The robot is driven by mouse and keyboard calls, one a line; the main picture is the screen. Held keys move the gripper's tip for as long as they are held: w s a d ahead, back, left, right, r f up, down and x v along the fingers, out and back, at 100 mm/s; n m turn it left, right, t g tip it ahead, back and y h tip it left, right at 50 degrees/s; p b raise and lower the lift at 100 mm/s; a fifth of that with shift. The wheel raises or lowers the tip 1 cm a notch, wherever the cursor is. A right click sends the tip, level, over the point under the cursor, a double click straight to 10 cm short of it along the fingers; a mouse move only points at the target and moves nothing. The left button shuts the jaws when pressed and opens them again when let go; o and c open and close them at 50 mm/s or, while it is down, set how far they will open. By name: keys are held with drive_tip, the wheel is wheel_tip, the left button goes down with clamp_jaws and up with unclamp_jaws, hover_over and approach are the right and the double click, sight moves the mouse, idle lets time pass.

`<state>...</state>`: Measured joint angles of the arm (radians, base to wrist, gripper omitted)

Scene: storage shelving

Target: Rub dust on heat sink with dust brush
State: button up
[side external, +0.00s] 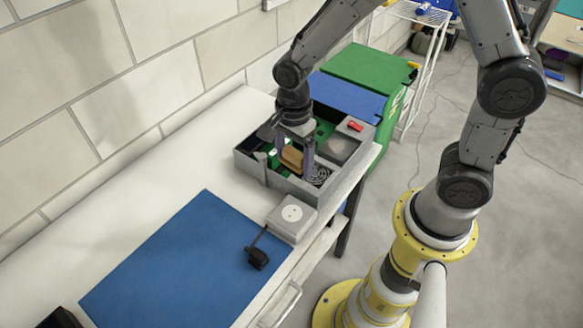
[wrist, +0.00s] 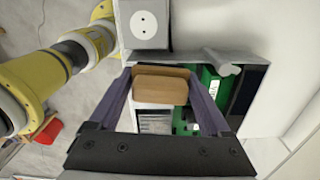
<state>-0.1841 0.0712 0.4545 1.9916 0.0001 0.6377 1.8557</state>
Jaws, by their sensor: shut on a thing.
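The dust brush, a brown wooden block (side external: 291,157), is held between the two fingers of my gripper (side external: 291,163) inside an open grey case (side external: 278,187). In the wrist view the brush (wrist: 160,90) spans between the purple-grey fingers of my gripper (wrist: 160,84). Its bristles are not clearly visible. A pale finned part that looks like the heat sink (wrist: 154,123) shows just below the brush in the wrist view. I cannot tell whether the brush touches it. Dust is too small to make out.
The case's grey walls surround the brush, with green circuit boards (wrist: 211,88) inside. A white socket box (side external: 292,217) with a black plug (side external: 257,257) stands in front of the case.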

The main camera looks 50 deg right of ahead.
sight(333, 155)
drive_tip(key=s+d+r+m, duration=0.1)
drive_tip(key=d+m, duration=0.7)
drive_tip(key=d, duration=1.4)
drive_tip(key=shift+f, duration=3.25)
drive_tip(key=shift+a+f, duration=0.5)
drive_tip(key=shift+f, duration=0.15)
drive_tip(key=shift+c, duration=0.6)
drive_tip(key=shift+a, duration=3.05)
drive_tip(key=shift+s+d, duration=0.1)
drive_tip(key=shift+d, duration=3.5)
drive_tip(key=shift+s+a, duration=0.4)
drive_tip(key=shift+a, duration=3.15)
drive_tip(key=shift+d, duration=3.55)
wheel_tip(333, 155, up, 8)
drive_tip(key=shift+a+r, duration=0.1)
